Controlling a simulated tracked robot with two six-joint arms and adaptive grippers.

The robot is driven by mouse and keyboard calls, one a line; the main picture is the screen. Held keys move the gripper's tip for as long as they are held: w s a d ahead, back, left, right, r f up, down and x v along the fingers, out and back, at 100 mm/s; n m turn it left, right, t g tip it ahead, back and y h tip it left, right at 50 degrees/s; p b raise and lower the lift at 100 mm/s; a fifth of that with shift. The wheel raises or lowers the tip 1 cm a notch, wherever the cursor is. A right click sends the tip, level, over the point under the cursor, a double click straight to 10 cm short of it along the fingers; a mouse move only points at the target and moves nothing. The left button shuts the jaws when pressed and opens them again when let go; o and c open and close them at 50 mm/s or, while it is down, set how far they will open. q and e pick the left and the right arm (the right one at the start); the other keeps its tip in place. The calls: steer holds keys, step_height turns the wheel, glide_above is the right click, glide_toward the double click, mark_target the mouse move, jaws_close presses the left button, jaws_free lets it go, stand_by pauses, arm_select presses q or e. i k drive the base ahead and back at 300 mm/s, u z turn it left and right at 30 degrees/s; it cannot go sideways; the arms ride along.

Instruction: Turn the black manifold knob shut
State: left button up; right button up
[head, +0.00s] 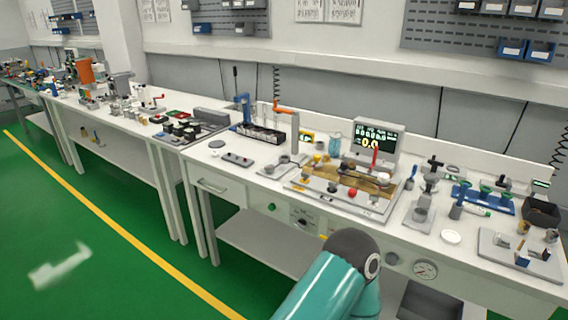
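A blue rail-like block (476,196) with several upright green-and-grey fittings lies on the right part of the workbench. It may be the manifold, but it is too small to tell which part is the black knob. Left of it, a grey stand (423,212) carries dark fittings and a black cross-shaped handle (434,162). A dark round dial (301,222) sits on the bench's front panel. One teal arm link of mine with a dark rounded joint rises at the bottom centre, in front of the bench. Neither gripper shows.
A pressure gauge (425,270) is on the front panel. Another crowded bench runs left. Green floor at left is open, except for a blurred pale shape (60,268).

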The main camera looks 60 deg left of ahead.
mark_target(343, 166)
steer(key=u, duration=0.1)
steer(key=i, duration=0.3)
steer(key=u, duration=1.85)
steer(key=k, duration=0.65)
steer(key=u, duration=0.45)
steer(key=i, duration=1.55)
steer(key=z, duration=0.35)
